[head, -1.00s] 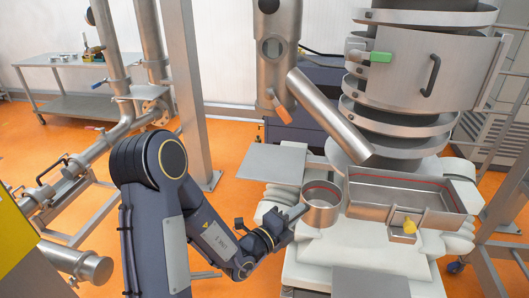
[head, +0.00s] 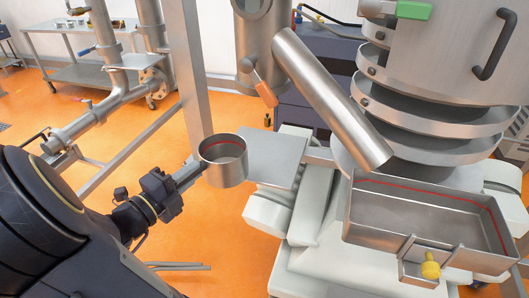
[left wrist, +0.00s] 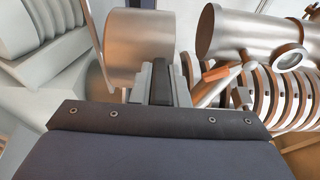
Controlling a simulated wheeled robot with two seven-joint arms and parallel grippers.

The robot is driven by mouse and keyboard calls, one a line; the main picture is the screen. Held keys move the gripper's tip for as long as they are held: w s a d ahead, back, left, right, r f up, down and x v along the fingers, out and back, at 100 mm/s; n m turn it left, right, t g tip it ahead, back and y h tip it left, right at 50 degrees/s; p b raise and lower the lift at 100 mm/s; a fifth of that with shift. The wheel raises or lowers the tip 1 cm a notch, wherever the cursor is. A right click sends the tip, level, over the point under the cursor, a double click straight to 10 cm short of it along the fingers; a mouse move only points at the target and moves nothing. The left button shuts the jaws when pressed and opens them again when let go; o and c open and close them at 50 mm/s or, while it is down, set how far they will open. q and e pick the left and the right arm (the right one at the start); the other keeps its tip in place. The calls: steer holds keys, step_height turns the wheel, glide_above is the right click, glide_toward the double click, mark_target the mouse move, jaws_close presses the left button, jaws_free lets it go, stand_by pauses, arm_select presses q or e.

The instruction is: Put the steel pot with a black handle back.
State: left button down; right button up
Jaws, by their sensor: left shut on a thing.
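The steel pot (head: 224,172) is a short open cylinder with a red line inside. In the head view it is held upright in the air, just left of a flat grey plate. It also shows in the left wrist view (left wrist: 138,48), straight beyond the fingers. My left gripper (head: 190,177) comes in from the left and is shut on the pot's handle. In the left wrist view the fingers (left wrist: 165,82) close around the dark handle, most of which is hidden. My right gripper is in neither view.
The flat grey plate (head: 268,158) is beside the pot on the right. A rectangular steel tray (head: 425,237) with a yellow knob stands at the right, under a slanted pipe (head: 330,98). A steel post (head: 190,75) rises behind the pot. Orange floor lies below.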

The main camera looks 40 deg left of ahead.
mark_target(234, 139)
arm_select(q)
steer(key=w, duration=1.5)
steer(key=shift+w+a+p, duration=0.1)
steer(key=shift+w+p, duration=0.2)
steer(key=f, duration=0.1)
steer(key=w+f, duration=0.1)
steer(key=shift+w+f, duration=0.15)
steer(key=shift+f, duration=0.55)
steer(key=c, duration=1.8)
jaws_free()
steer(key=shift+f+b, duration=0.2)
steer(key=shift+b, duration=0.15)
steer(key=shift+c, duration=0.2)
steer(key=o, duration=0.4)
steer(key=shift+o, duration=0.2)
